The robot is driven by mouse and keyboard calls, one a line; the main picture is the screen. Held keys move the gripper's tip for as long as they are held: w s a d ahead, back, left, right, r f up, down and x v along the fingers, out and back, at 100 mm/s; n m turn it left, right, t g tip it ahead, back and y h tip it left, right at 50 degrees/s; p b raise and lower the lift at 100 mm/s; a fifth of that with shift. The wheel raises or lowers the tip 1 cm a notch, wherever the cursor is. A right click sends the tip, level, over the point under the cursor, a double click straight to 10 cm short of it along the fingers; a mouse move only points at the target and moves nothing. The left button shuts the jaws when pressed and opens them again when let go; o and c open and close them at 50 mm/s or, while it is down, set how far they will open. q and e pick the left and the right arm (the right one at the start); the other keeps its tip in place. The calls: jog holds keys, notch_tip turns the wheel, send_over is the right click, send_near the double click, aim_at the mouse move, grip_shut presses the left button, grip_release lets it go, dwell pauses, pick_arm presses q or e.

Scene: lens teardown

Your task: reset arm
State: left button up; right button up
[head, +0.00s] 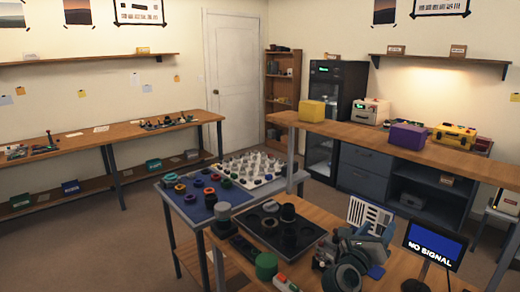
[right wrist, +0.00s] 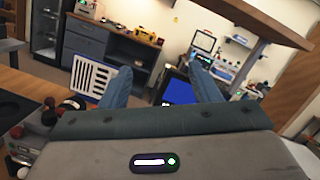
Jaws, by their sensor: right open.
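My left gripper is in neither view.
A dark tray with round wells (head: 283,243) lies left of my right arm, with a green cylinder (head: 266,264) near it. A blue mat (head: 192,207) with rings and a white board (head: 232,172) with small parts lie farther back. Floor at left is clear.

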jog(key=s+a+n+t+y, duration=0.4)
jog(key=n+t+y, duration=0.15)
jog(key=n, duration=0.45)
jog(key=s+a+n+t+y, duration=0.4)
jog(key=n+y, duration=0.3)
jog(key=n, duration=0.4)
jog(key=s+a+f+n+g+y, duration=0.6)
jog(key=s+f+n+g+y, duration=0.15)
jog(key=f+n, duration=0.35)
jog(key=s+d+f+n+g+h, duration=0.2)
jog(key=s+f+n+g, duration=0.4)
jog(key=s+f, duration=0.35)
jog(key=s+d+f+n+g+h, duration=0.1)
jog(key=s+d+f+g+h, duration=0.2)
jog(key=s, duration=0.4)
jog(key=s+d+f+n+g+h, duration=0.1)
jog(key=s+d+f+g+h, duration=0.2)
jog(key=s, duration=0.5)
jog(key=d+f+g+y, duration=0.1)
jog(key=d+f, duration=0.1)
jog(key=f, duration=1.2)
jog(key=d+f+g, duration=0.1)
jog(key=d+f, duration=0.1)
jog(key=f, duration=1.2)
jog(key=s+d+f, duration=0.1)
jog(key=s+f, duration=1.8)
jog(key=f, duration=0.1)
jog(key=shift+d+g, duration=0.3)
jog(key=shift+g, duration=0.1)
